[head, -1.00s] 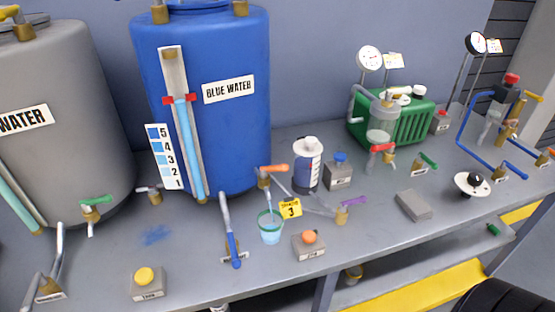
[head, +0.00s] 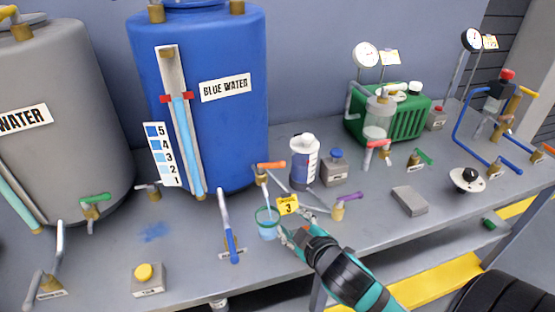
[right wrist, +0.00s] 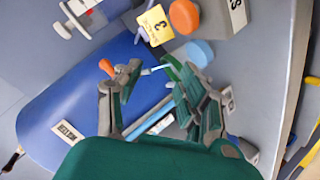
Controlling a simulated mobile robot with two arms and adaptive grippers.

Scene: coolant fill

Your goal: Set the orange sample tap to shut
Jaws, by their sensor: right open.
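The orange sample tap (head: 271,165) is on a brass fitting at the lower right of the blue tank (head: 235,130). Its orange handle points to the right in the head view. In the right wrist view the orange handle (right wrist: 107,67) shows beside one finger, apparently outside the gap between the fingers. A cup of light-blue liquid (head: 267,228) stands under the tap's spout. My right gripper (head: 298,232) is open and empty, just right of the cup and in front of the tap; it also shows in the right wrist view (right wrist: 155,78). My left gripper is not in view.
A yellow tag marked 3 (head: 288,205) and a purple-handled tap (head: 346,196) are close to the right gripper. A blue-handled lever (head: 231,245) is left of the cup. A white-capped bottle (head: 303,162) stands behind. The bench front around the yellow button box (head: 147,282) is mostly clear.

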